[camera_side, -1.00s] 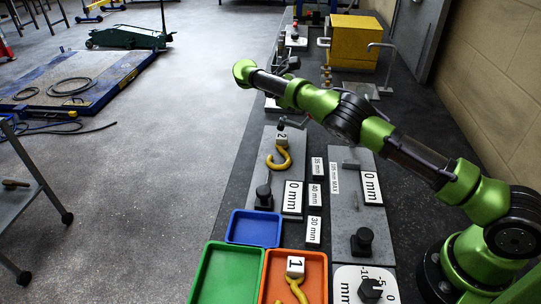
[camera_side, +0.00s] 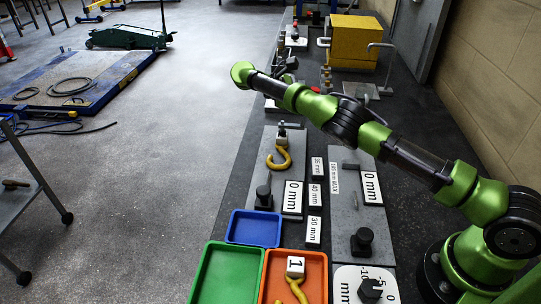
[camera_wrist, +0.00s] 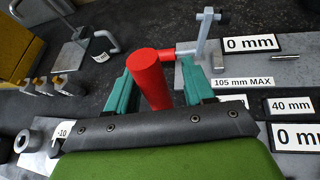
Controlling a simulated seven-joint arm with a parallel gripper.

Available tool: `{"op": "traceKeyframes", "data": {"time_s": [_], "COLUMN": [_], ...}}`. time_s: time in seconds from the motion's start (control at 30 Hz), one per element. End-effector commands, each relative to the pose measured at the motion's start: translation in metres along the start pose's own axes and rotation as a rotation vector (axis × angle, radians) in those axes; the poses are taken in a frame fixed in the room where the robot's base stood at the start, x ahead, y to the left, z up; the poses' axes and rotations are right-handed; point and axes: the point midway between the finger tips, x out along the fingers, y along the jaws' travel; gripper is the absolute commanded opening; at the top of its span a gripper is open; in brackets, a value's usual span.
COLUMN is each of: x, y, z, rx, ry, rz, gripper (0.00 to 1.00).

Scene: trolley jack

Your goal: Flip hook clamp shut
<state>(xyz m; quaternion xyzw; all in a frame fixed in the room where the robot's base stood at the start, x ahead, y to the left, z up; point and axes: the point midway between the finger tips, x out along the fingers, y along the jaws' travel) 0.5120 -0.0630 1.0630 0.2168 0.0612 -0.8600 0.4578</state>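A red cylindrical handle (camera_wrist: 152,80) stands between the teal fingers of my gripper (camera_wrist: 158,85) in the wrist view. A short red arm joins its top to a grey clamp post (camera_wrist: 203,40) at the right. The fingers are apart, one on each side of the handle. A narrow gap shows at the right finger; contact at the left finger cannot be told. In the side view I cannot make out the fingers or the red handle, and my arm covers part of the bench. A yellow hook (camera_side: 279,158) lies on the left grey plate (camera_side: 262,180).
A second grey plate (camera_side: 350,215) lies to the right with a black knob (camera_side: 362,242). Green (camera_side: 212,262), blue (camera_side: 253,227) and orange (camera_side: 321,275) trays stand at the front. A yellow block (camera_side: 352,42) stands at the back, beside the wall.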

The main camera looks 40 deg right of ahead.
Motion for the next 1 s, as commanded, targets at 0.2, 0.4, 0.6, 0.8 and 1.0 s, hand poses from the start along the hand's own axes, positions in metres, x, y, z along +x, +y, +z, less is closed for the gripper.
{"op": "traceKeyframes", "data": {"time_s": [0.2, 0.4, 0.6, 0.8, 1.0], "x": [0.0, 0.003, 0.012, 0.024, 0.038], "y": [0.0, -0.001, -0.003, -0.005, -0.008], "z": [0.001, 0.002, 0.004, 0.003, 0.0], "rx": [0.001, 0.005, 0.021, 0.048, 0.08], "ry": [0.004, 0.04, 0.133, 0.261, 0.41], "rz": [-0.001, -0.003, -0.004, -0.007, -0.009], "gripper": [0.53, 0.53, 0.53, 0.53, 0.53]}}
